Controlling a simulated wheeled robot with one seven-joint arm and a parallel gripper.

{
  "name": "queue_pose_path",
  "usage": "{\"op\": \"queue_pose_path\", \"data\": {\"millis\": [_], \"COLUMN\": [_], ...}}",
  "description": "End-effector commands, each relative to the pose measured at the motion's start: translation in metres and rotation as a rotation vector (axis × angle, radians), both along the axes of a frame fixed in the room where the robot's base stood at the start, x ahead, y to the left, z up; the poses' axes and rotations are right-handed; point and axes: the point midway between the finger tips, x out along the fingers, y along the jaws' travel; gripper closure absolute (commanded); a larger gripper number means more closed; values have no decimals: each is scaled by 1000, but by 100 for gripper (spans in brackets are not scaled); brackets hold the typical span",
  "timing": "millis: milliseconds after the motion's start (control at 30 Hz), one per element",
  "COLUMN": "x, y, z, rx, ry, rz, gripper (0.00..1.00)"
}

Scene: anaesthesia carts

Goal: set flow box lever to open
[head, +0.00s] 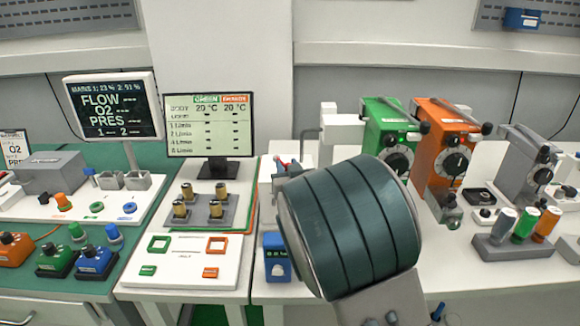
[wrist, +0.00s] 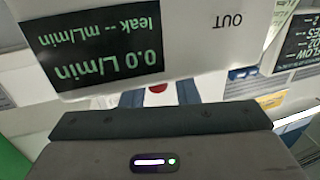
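The flow box (wrist: 205,50) fills the top of the wrist view, upside down. It is white, marked OUT, and its dark screen (wrist: 95,48) reads 0.0 L/min and leak -- mL/min. A small red part (wrist: 157,88), possibly the lever's end, shows just below the box edge. My gripper (wrist: 160,97) is close to the box. Its two bluish fingers stand apart on either side of the red part, with pale gaps showing. The rest of the lever is hidden, so I cannot tell its setting. In the head view my arm covers most of this area.
A monitor (head: 210,125) and a FLOW O2 PRES screen (head: 112,106) stand at left. Green (head: 385,135) and orange (head: 440,140) vaporizers stand close right of my arm. A small blue box (head: 277,258) sits on the white table by my arm.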

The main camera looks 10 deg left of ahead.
Motion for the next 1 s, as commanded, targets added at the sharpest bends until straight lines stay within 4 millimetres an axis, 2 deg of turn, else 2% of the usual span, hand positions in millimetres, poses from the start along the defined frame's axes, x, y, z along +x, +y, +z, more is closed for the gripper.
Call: {"op": "queue_pose_path", "data": {"millis": [300,467,1000], "x": [2,-6,-89], "y": [-4,-8,-47], "z": [3,3,3], "rx": [6,8,8], "ry": [-5,-6,-4], "rz": [-6,-6,-4], "gripper": [63,63,63]}}
